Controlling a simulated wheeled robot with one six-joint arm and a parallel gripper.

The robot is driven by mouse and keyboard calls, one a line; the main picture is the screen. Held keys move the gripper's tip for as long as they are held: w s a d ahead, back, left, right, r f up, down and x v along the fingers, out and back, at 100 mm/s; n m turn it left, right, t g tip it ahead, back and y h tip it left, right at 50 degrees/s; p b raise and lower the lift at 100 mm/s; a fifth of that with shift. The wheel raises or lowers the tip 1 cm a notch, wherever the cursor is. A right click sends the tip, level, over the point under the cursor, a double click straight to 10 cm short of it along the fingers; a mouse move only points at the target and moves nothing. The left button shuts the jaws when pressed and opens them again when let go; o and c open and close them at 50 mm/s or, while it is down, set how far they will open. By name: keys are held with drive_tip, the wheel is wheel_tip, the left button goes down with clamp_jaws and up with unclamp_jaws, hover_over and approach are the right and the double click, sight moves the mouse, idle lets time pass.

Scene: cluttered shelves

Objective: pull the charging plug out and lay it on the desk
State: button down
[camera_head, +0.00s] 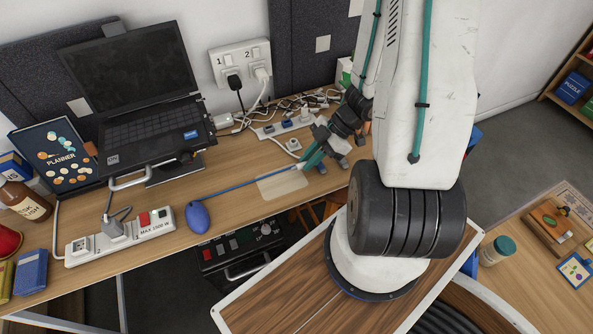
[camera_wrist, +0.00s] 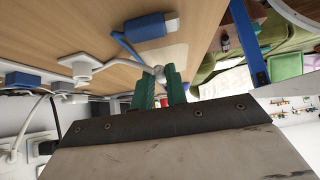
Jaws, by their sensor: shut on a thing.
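A white cord runs from that piece to a white plug-like body (camera_wrist: 82,66). I cannot tell whether the held piece is the charging plug itself. A blue connector (camera_wrist: 148,29) with a pale end lies on the desk close to the fingertips. A pale rectangular patch (camera_head: 282,186) lies on the desk just left of and below the gripper.
A wall outlet (camera_head: 240,61) holds a black plug and a white plug. A laptop (camera_head: 143,98), a white power strip (camera_head: 120,238) and a blue mouse-like object (camera_head: 197,217) with a blue cord stand to the left. Tangled cables (camera_head: 296,104) lie behind the gripper.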

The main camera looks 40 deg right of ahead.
drive_tip(key=shift+f, duration=0.2)
drive_tip(key=shift+f, duration=0.75)
drive_tip(key=c, duration=1.3)
unclamp_jaws()
drive_tip(key=v, duration=0.7)
drive_tip(key=shift+s+d+r, duration=0.1)
drive_tip(key=shift+d+r, duration=0.15)
drive_tip(key=shift+r, duration=0.05)
